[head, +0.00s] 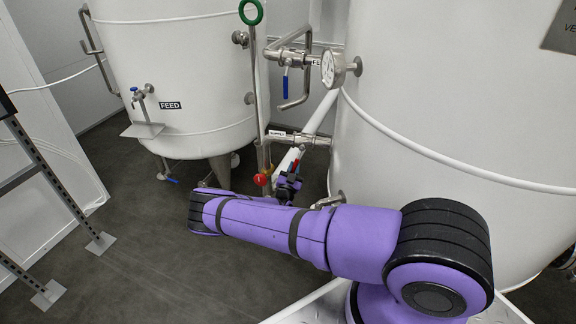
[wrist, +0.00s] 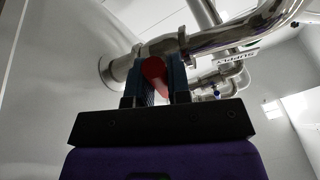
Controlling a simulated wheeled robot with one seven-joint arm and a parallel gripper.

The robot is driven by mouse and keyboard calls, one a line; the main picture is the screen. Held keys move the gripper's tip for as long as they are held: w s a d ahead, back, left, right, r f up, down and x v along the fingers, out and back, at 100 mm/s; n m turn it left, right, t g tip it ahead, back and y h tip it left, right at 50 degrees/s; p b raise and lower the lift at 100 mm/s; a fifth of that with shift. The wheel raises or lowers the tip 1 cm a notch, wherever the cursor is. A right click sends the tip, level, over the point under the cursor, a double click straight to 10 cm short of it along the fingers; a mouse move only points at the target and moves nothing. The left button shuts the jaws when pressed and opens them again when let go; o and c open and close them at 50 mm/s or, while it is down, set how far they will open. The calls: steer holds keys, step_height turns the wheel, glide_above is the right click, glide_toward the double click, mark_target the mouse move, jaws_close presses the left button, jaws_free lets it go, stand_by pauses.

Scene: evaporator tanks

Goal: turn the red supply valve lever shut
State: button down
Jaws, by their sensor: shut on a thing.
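The red supply valve lever (wrist: 154,72) shows in the wrist view between the two fingers of my gripper (wrist: 156,80), which is shut on it. The lever sits just below a steel pipe (wrist: 225,45) with a SUPPLY label (wrist: 238,56) behind it. In the head view my gripper (head: 289,180) is beneath the supply pipe (head: 298,140), between the two tanks, and only a small bit of red shows there. The lever's exact angle is hard to tell. My purple arm hides part of the area below.
A white tank (head: 460,110) fills the right side, with a gauge (head: 332,69) on it. The FEED tank (head: 180,70) stands at the left. A blue-handled valve (head: 285,85) hangs above. A red round knob (head: 260,179) is close left of my gripper. Open floor (head: 140,240) lies at left.

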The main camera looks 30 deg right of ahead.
steer(key=shift+s+d+f+n+t+y, duration=0.1)
steer(key=shift+s+d+n+t+y, duration=0.25)
steer(key=shift+n, duration=0.5)
steer(key=shift+s+d+f+n+t+y, duration=0.1)
steer(key=shift+s+d+n+t+y, duration=0.25)
steer(key=shift+n, duration=0.55)
steer(key=shift+s+d+f+n+t+y, duration=0.1)
steer(key=shift+s+d+n+t+y, duration=0.2)
steer(key=shift+n, duration=0.55)
steer(key=c, duration=1.1)
jaws_free()
steer(key=shift+r, duration=0.1)
steer(key=v, duration=1)
steer(key=shift+s+a+f, duration=0.2)
steer(key=shift+s, duration=0.1)
